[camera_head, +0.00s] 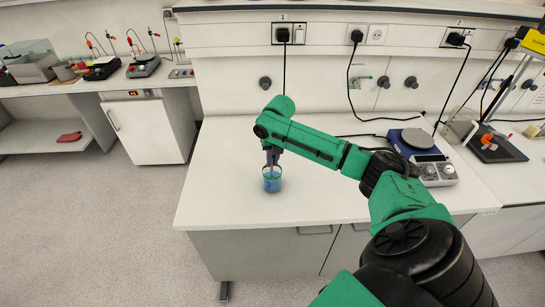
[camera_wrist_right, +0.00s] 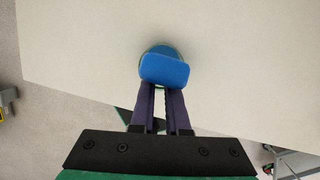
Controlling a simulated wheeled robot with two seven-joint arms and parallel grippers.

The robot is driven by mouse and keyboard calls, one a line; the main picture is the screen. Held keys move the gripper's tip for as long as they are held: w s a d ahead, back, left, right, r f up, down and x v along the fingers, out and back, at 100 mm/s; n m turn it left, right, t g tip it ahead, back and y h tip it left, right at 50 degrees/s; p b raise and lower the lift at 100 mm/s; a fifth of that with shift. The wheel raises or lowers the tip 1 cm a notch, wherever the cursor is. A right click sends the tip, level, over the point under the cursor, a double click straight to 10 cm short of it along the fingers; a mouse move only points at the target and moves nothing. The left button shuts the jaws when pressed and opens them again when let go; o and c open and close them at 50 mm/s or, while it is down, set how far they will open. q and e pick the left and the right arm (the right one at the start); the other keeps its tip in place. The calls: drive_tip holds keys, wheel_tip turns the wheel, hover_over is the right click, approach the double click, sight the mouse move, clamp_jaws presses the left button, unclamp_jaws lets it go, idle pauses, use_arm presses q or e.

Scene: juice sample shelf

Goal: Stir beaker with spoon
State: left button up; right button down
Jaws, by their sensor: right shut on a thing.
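The beaker (camera_head: 272,184) stands upright near the front left of the white bench and holds blue liquid. My right gripper (camera_head: 272,158) points down directly over its mouth. In the right wrist view the purple fingers (camera_wrist_right: 162,88) are close together, shut at a flat blue piece with rounded corners, which seems to be the spoon (camera_wrist_right: 165,70). The beaker's round rim (camera_wrist_right: 158,48) shows partly behind that piece. The spoon's lower end is hidden, so I cannot tell how deep it reaches. My left gripper is not in view.
A blue-topped hotplate (camera_head: 418,140) stands at the back right of the white bench (camera_head: 225,185), with cables behind it. A black stand base (camera_head: 495,148) is farther right. The bench around the beaker is clear; its left and front edges are close.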

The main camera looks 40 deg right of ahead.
wheel_tip(320, 180, up, 9)
drive_tip(key=shift+r, duration=0.2)
idle(0.3)
